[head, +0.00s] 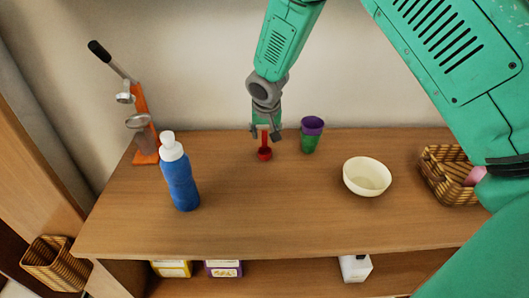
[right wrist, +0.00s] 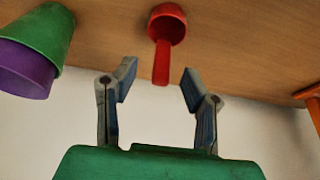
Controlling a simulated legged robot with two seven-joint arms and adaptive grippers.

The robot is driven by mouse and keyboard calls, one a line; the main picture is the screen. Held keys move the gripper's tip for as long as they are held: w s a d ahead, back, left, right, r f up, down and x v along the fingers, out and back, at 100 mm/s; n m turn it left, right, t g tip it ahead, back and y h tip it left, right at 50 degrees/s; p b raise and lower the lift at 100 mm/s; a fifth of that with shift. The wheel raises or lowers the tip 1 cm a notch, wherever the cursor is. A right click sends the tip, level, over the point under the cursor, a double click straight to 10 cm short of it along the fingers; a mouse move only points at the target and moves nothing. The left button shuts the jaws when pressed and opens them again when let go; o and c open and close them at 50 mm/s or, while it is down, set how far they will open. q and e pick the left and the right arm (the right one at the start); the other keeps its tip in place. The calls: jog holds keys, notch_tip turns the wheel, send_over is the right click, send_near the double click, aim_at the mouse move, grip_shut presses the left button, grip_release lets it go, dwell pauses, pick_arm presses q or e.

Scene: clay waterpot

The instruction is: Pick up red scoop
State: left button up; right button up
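The red scoop (head: 264,152) stands on the wooden tabletop near its back edge in the head view, its bowl down and its handle pointing up toward my gripper. In the right wrist view the red scoop (right wrist: 166,30) is at the top middle, with its handle reaching down toward the gap between the fingers. My right gripper (head: 265,133) is open, just above and around the handle's end in the head view. Its fingers (right wrist: 158,85) are spread on both sides of the handle, with visible gaps. My left gripper is not in view.
A purple and green cup (head: 311,135) stands close to the right of the scoop. A blue bottle (head: 179,176) and an orange press (head: 145,135) stand at left. A cream bowl (head: 367,176) and a wicker basket (head: 446,174) are at right. The table's middle is clear.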

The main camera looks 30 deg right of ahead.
aim_at(264, 139)
jog(key=x, duration=0.5)
jog(key=shift+w, duration=0.2)
jog(key=shift+s+r, duration=0.1)
jog(key=c, duration=0.3)
grip_shut()
